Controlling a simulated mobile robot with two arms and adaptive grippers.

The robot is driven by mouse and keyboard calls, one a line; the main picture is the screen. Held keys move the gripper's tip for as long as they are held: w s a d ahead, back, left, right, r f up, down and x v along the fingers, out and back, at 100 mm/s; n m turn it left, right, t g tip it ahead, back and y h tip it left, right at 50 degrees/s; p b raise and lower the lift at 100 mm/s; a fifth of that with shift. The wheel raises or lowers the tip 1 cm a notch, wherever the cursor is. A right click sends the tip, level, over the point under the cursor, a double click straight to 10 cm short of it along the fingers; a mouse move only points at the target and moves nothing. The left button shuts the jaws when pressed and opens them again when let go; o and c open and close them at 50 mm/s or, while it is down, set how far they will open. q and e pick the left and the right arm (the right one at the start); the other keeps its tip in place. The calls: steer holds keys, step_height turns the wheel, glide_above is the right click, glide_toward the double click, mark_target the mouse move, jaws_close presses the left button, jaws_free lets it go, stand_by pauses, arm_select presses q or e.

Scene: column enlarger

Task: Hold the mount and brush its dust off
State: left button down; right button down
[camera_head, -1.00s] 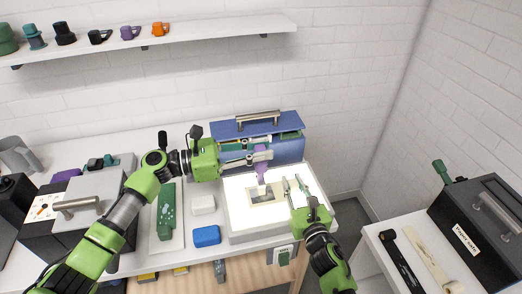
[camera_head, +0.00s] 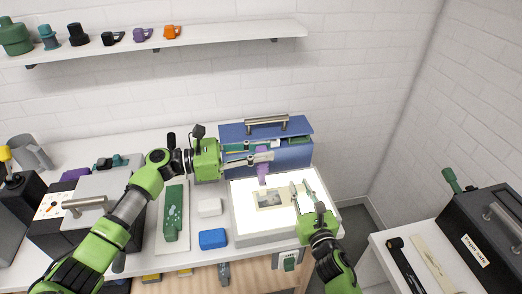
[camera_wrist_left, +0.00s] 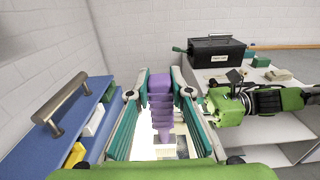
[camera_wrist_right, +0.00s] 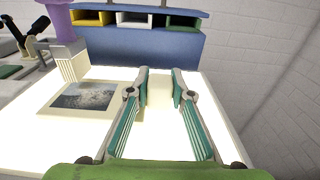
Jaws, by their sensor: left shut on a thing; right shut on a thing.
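The purple brush (camera_head: 263,173) points down, held in my left gripper (camera_head: 268,157); it also shows in the left wrist view (camera_wrist_left: 161,100). Its pale bristles (camera_wrist_right: 74,68) are at the mount's far edge; whether they touch is unclear. The mount (camera_head: 270,201) is a cream card with a grey picture, lying on the lit white panel (camera_head: 240,222). In the right wrist view the mount (camera_wrist_right: 50,102) lies left of my right gripper (camera_wrist_right: 160,85). That gripper is shut on the mount's right side, though the contact is hard to see.
A blue case (camera_head: 290,155) with a handle stands behind the panel. A dark box (camera_head: 480,230) stands on the right-hand table, across a gap.

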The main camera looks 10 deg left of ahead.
arm_select(q)
steer(key=shift+f, duration=0.85)
stand_by(0.9)
steer(key=s, duration=0.2)
steer(key=s+d, duration=0.1)
steer(key=s, duration=0.1)
steer(key=shift+d, duration=0.15)
steer(key=shift+w, duration=0.15)
stand_by(0.3)
steer(key=shift+w+a, duration=0.2)
steer(key=shift+w, duration=0.45)
steer(key=shift+w+a, duration=0.25)
steer(key=shift+w, duration=0.35)
steer(key=shift+w+a, duration=0.2)
steer(key=shift+w, duration=0.45)
steer(key=shift+s, duration=0.1)
steer(key=s, duration=0.2)
steer(key=s+d, duration=0.1)
steer(key=shift+s+d, duration=0.15)
steer(key=shift+s, duration=0.25)
